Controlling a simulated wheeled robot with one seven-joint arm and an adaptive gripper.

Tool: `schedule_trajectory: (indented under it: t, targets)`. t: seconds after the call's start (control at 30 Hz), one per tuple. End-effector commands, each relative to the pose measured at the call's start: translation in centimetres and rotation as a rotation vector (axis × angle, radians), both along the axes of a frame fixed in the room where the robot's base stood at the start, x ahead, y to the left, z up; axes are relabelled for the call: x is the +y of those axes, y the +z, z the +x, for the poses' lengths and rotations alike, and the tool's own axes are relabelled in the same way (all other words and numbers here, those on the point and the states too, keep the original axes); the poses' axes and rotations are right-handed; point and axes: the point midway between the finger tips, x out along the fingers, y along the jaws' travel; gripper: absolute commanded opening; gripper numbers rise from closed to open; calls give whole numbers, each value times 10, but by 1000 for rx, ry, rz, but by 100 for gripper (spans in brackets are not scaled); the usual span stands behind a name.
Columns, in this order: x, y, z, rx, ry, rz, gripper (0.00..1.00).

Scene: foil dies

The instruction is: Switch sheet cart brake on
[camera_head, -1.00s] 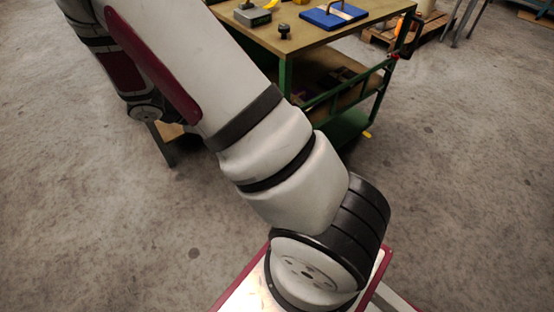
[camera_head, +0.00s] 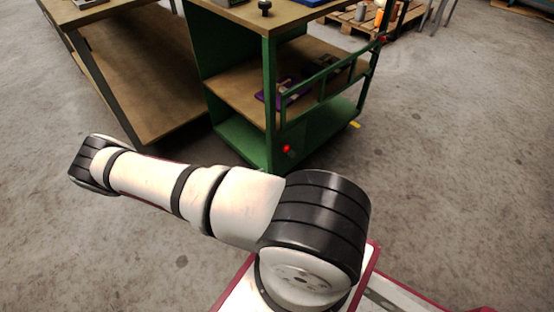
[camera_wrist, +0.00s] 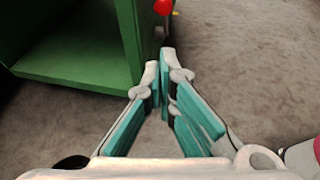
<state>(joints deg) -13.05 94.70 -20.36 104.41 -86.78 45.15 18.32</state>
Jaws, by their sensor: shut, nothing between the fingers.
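The green sheet cart (camera_head: 240,150) stands ahead with brown upper shelves and a green bottom deck. A red round knob (camera_head: 287,149) sits low at its near corner post and shows at the top of the wrist view (camera_wrist: 163,7). I cannot tell whether it is the brake or how it is set. A small yellow piece (camera_head: 355,124) is low at the cart's right side. My gripper (camera_wrist: 160,62) is shut and empty, its fingertips meeting below the knob in the picture, apart from it. In the head view my gripper does not show.
A brown-topped workbench (camera_head: 150,75) stands left of the cart. A purple item (camera_head: 275,95) lies on the cart's middle shelf. A pallet (camera_head: 365,22) with items is behind. Bare concrete floor lies to the right.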

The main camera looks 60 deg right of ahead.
Motion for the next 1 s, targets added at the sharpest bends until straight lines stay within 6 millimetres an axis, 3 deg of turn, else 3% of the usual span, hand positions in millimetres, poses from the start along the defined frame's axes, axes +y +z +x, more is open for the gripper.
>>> schedule_trajectory:
  t: [0.3, 0.47, 1.0]
  targets:
    - [-1, 0, 0, 1, 0, 0, 0]
    - [-11, -4, -2, 2, -2, -2, 0]
    - [-102, -37, -5, 0, -3, -1, 0]
